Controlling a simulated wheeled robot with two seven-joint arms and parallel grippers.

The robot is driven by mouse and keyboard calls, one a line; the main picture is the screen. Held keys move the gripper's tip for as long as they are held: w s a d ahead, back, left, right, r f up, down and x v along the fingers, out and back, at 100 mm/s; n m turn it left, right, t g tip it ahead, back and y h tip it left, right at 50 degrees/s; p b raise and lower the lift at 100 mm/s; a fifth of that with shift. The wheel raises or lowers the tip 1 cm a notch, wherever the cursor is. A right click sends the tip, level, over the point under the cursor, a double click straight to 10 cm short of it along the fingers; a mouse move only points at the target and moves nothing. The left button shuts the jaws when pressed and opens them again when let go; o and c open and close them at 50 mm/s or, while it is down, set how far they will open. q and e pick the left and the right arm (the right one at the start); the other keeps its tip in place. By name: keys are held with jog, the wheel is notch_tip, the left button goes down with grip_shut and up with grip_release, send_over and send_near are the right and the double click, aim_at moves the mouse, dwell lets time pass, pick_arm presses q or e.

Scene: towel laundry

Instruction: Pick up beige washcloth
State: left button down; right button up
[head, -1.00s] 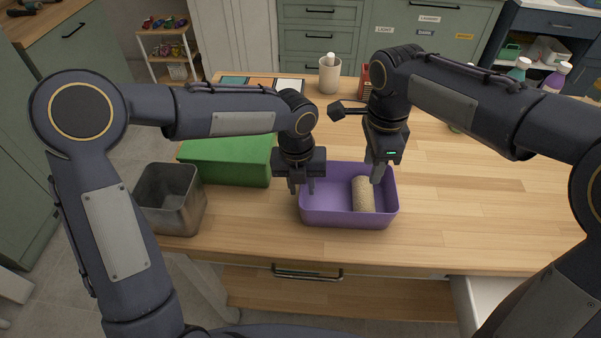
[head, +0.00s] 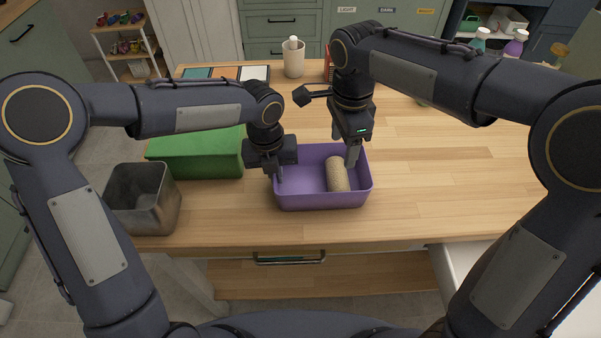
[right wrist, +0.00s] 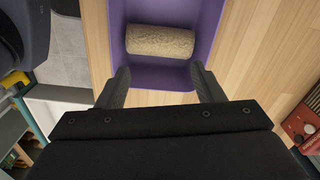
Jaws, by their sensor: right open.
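The beige washcloth (head: 337,174) is a rolled cylinder lying in the right half of the purple bin (head: 322,201). In the right wrist view the washcloth (right wrist: 160,41) lies crosswise inside the bin (right wrist: 150,78), ahead of my fingertips. My right gripper (head: 346,146) is above the bin's far right part, near the roll's far end. In the right wrist view the right gripper (right wrist: 161,76) is open, with nothing between its fingers. My left gripper (head: 277,175) is at the bin's left wall. One finger shows inside the rim, and its grip on the wall is unclear.
A green box (head: 200,157) stands left of the bin, with a grey metal container (head: 143,200) at the table's front left. A cup (head: 293,60) stands at the back. The wooden table (head: 440,190) is clear to the right of the bin.

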aim_at(339, 174)
jog(key=shift+o, duration=1.1)
jog(key=shift+s+n, duration=0.1)
jog(key=shift+n, duration=0.6)
notch_tip(339, 174, down, 12)
jog(key=n, duration=0.5)
jog(key=n+t, duration=0.1)
jog(key=n, duration=1)
jog(key=shift+r, duration=0.25)
jog(key=c, duration=1)
